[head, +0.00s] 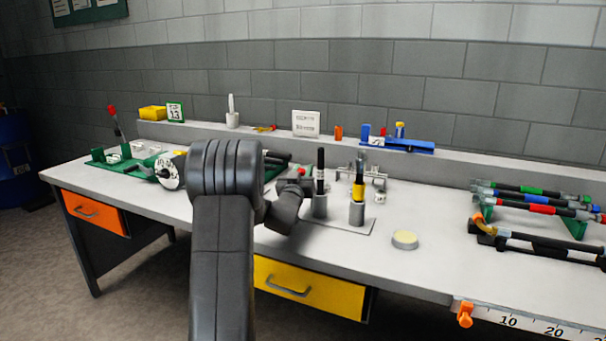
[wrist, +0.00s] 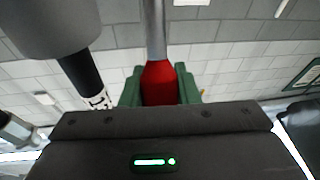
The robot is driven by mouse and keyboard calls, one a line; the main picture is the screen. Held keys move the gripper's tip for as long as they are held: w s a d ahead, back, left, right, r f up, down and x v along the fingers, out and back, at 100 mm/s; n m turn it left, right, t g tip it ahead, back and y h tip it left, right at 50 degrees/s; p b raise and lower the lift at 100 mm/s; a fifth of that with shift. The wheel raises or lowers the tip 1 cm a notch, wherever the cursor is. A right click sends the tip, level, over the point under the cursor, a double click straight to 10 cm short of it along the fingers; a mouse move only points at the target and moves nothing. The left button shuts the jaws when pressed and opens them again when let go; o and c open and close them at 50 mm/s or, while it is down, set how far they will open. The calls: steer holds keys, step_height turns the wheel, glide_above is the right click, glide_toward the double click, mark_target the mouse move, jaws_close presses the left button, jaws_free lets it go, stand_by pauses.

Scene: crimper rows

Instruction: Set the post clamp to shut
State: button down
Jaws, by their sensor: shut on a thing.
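My gripper (wrist: 160,88) shows in the wrist view with its green fingers on both sides of a red handle (wrist: 159,80). It is shut on this handle, which sits on a bare metal rod (wrist: 155,30). In the head view a small red tip (head: 301,172) shows just beyond my wrist; my arm hides most of the fingers and the lever's base. Beside it a black rod stands upright in a grey cylinder (head: 320,206). The wrist view also shows a grey cylinder (wrist: 50,25) with a black rod close by. The pictures do not show the clamp's jaw.
A second grey cylinder (head: 357,214) holds a yellow and black post to the right. A round cream disc (head: 405,240) lies in front. A green fixture with a red-tipped lever (head: 112,110) stands far left. Coloured rods on a rack (head: 535,203) fill the right. Bare bench lies between.

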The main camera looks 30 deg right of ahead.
steer(key=c, duration=1.4)
jaws_free()
steer(key=r+v, duration=0.1)
steer(key=v, duration=0.4)
steer(key=r+v, duration=0.1)
steer(key=v, duration=0.5)
steer(key=r+v, duration=0.1)
steer(key=v, duration=0.4)
steer(key=shift+s+a+f, duration=0.1)
steer(key=shift+s+a, duration=0.3)
steer(key=shift+s, duration=0.2)
steer(key=shift+c, duration=0.2)
